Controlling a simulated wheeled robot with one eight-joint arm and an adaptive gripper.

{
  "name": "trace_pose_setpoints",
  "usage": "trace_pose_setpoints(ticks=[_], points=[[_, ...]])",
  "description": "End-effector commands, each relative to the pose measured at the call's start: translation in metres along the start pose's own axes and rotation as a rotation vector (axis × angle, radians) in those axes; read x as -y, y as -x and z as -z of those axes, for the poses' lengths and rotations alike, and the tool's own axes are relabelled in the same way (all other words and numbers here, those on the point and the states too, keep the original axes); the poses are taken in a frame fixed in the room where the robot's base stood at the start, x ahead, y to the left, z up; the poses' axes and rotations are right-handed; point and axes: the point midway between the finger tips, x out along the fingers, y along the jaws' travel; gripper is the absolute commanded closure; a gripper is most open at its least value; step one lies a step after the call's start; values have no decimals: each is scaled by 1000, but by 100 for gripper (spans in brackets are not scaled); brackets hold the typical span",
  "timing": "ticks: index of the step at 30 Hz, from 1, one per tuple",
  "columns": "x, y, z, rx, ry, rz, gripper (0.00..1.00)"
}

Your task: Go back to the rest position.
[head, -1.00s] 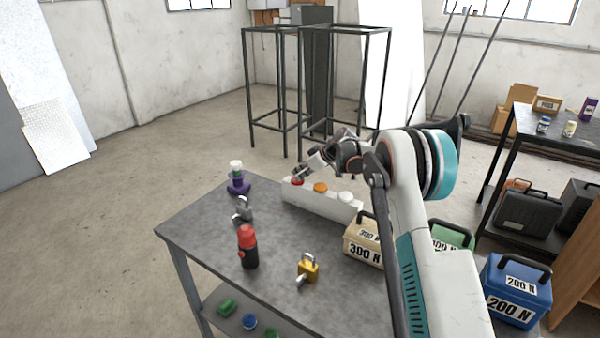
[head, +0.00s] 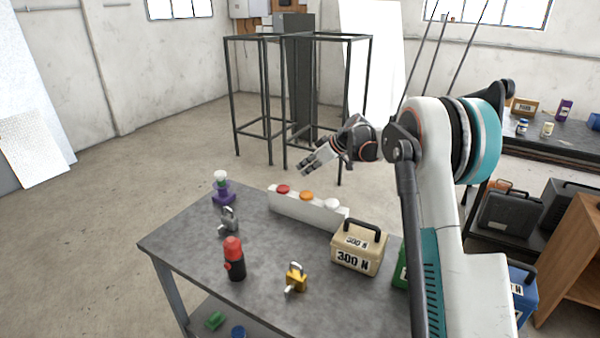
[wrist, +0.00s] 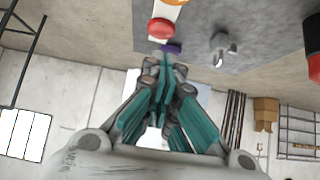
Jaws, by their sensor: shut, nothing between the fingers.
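My gripper (head: 309,168) is in the air above and beyond the far edge of the table (head: 200,262), clear of everything on it. It is shut and empty, and its closed fingers also show in the wrist view (wrist: 166,82). Below it on the table stands a white box (head: 309,210) with a red button (head: 283,189), an orange button (head: 306,196) and a white button (head: 332,204) on top. In the wrist view the red button (wrist: 161,29) appears beyond the fingertips.
A black frame (head: 286,130) stands behind. Open floor (head: 120,185) lies at left.

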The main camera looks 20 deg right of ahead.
Motion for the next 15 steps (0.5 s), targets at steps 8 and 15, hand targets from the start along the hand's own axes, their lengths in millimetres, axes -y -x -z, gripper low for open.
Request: trace_pose_setpoints(ticks=[8, 15], points=[[0, 2, 0, -1, 0, 0, 100], [11, 12, 6, 10, -16, -7, 100]])
